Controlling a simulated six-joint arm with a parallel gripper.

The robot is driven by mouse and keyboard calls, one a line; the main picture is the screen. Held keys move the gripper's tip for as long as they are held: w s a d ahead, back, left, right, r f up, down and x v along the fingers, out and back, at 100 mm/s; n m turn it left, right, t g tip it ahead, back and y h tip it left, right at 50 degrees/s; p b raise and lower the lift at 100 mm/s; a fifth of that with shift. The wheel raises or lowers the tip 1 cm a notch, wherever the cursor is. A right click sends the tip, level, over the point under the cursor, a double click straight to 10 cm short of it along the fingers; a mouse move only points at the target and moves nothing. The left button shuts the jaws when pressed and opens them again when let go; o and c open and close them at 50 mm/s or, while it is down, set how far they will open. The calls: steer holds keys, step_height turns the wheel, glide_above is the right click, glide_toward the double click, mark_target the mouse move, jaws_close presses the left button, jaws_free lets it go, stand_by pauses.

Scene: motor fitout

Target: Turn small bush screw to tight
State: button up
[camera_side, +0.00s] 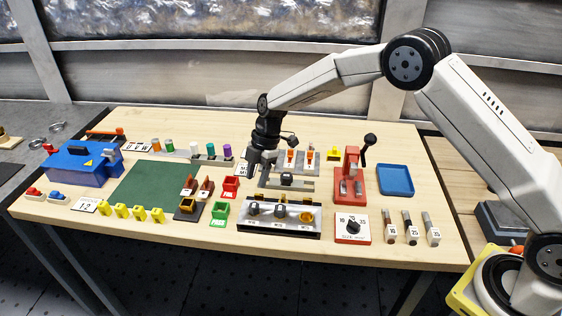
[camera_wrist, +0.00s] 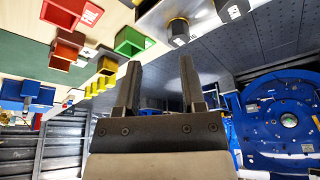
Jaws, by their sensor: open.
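I cannot pick out the small bush screw for certain. A silver panel (camera_side: 279,228) near the front middle of the table carries dark round fittings (camera_side: 281,210) and a yellow ring (camera_side: 306,217). Part of that panel, with dark knob-like fittings (camera_wrist: 178,31), shows at the top of the wrist view. My gripper (camera_side: 260,172) hangs over the table behind the panel, beside a low grey fixture with a dark block (camera_side: 287,179). In the wrist view my gripper (camera_wrist: 160,82) has its two fingers apart, with nothing between them.
Red (camera_side: 229,187) and green (camera_side: 219,213) bins stand left of the panel. A red lever press (camera_side: 351,180), a blue tray (camera_side: 396,179) and a red dial block (camera_side: 352,228) are on the right. A green mat (camera_side: 152,183) lies left, mostly clear.

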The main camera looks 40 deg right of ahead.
mark_target(259, 194)
steer(key=d+m+t, duration=0.1)
steer(key=m, duration=0.2)
steer(key=d+m+t, duration=0.1)
steer(key=m, duration=0.3)
steer(key=d+m+t, duration=0.1)
steer(key=m, duration=0.2)
steer(key=shift+s+d+f+m+t+h, duration=0.3)
steer(key=shift+s+m+t, duration=0.1)
steer(key=shift+x, duration=3.9)
jaws_close()
